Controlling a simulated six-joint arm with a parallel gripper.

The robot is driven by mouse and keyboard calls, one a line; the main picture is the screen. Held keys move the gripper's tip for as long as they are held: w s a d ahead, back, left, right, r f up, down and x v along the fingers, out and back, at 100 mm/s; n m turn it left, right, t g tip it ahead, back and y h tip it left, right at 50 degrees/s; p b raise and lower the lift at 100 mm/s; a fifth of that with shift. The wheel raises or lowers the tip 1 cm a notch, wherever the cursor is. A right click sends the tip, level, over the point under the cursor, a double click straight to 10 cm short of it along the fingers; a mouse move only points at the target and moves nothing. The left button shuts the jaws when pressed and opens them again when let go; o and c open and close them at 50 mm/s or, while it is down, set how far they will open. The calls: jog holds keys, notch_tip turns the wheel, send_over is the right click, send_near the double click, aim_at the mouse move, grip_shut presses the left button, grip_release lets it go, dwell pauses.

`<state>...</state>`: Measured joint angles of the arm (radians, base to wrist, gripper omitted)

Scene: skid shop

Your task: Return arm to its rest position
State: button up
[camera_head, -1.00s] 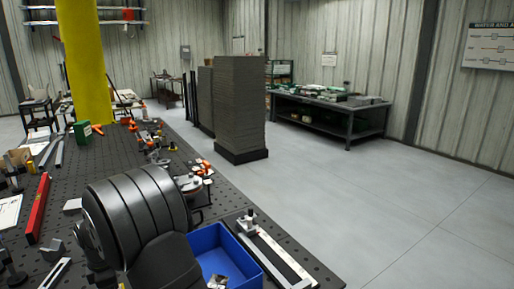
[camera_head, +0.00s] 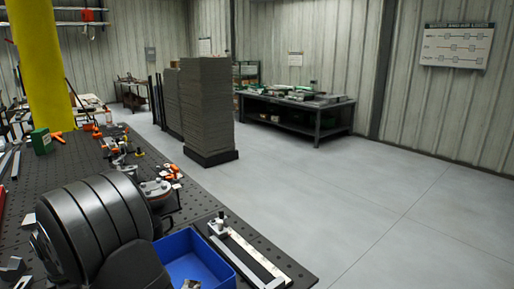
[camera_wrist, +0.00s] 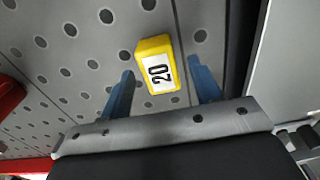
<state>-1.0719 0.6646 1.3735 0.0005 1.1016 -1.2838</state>
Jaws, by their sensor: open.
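My gripper (camera_wrist: 162,88) shows in the wrist view with its two blue fingers spread apart. A yellow block (camera_wrist: 172,46) with a white label reading "20" appears between and beyond the fingertips, over the perforated grey table top. Gaps show between the block and both fingers. In the head view my dark arm fills the lower left, and the gripper itself is out of sight there.
The perforated table (camera_head: 75,168) carries a blue bin (camera_head: 162,246), a rail-like fixture (camera_head: 247,254), orange-handled clamps (camera_head: 168,171) and a green box (camera_head: 41,141). A yellow column (camera_head: 47,70) and a grey stack (camera_head: 207,105) stand beyond. Open floor lies right.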

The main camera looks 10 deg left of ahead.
jog(key=shift+f, duration=0.5)
notch_tip(320, 180, up, 12)
notch_tip(320, 180, down, 13)
jog(key=shift+r, duration=0.1)
notch_tip(320, 180, up, 10)
jog(key=w+a+m, duration=0.2)
jog(key=w+a, duration=0.1)
jog(key=w, duration=1.1)
jog(key=shift+n, duration=0.3)
notch_tip(320, 180, down, 10)
jog(key=shift+d+f, duration=0.15)
jog(key=r, duration=0.4)
jog(key=shift+w+r, duration=0.2)
jog(key=shift+w, duration=0.15)
jog(key=shift+w+a+r, duration=0.1)
jog(key=shift+a+r, duration=0.1)
jog(key=shift+r, duration=0.6)
